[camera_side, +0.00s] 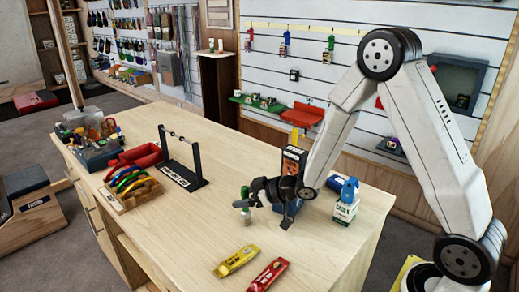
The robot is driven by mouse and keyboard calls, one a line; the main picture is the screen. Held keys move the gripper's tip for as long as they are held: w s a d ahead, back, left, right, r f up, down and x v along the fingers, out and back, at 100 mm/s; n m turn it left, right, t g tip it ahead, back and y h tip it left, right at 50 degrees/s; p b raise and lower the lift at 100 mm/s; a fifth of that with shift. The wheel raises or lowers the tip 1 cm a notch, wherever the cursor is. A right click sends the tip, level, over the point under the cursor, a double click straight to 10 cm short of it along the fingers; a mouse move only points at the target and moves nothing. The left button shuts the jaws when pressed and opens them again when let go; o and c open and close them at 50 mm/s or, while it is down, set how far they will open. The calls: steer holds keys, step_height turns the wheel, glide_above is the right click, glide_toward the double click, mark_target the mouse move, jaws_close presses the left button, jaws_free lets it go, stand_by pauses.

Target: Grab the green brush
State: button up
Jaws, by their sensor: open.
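A small upright green item (245,191), which looks like the green brush, stands on the wooden table near its middle. It has a green top and a paler lower part, and it is too small to make out fully. My gripper (250,202) is low over the table and reaches in from the right, with its dark fingers level with the item. The jaws are open, and a grey finger hides part of the item's middle. I cannot tell whether the fingers touch it.
A yellow packet (236,261) and a red packet (267,275) lie at the front. A white and green carton (345,210) and a dark box with an orange label (292,160) stand near my arm. A black stand (182,165) is left.

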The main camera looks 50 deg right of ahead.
steer(key=shift+c, duration=0.2)
jaws_close()
steer(key=shift+r, duration=0.1)
steer(key=shift+r, duration=4.95)
